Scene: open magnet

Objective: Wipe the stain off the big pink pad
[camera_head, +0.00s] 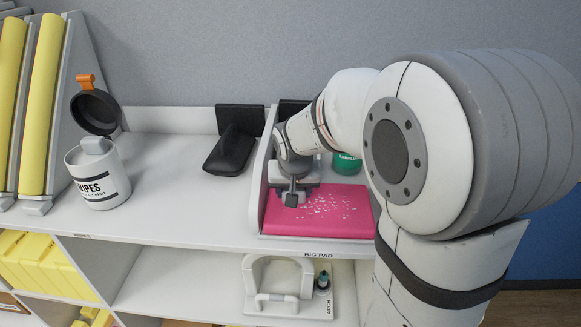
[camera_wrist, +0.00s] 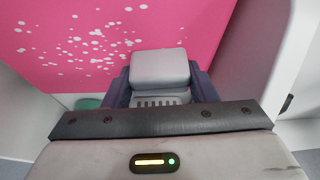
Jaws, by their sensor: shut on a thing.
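The big pink pad (camera_head: 272,220) lies on the white shelf top, above a "BIG PAD" label. The stain (camera_head: 338,208) is a scatter of white specks on its middle and right; it also shows in the wrist view (camera_wrist: 95,38). My gripper (camera_head: 292,186) points down over the pad's left part. Its dark fingers (camera_wrist: 160,82) are shut on a pale grey block-like wipe (camera_wrist: 160,66). The wipe is at or just above the pad, left of most specks; I cannot tell if it touches. My arm hides the pad's right end.
A white upright divider (camera_head: 258,178) stands close along the pad's left side. A green sample container (camera_head: 346,165) is behind the pad. An open wipes tub (camera_head: 98,178) and a black holder (camera_head: 232,152) stand left. A white arch (camera_head: 277,280) sits on the shelf below.

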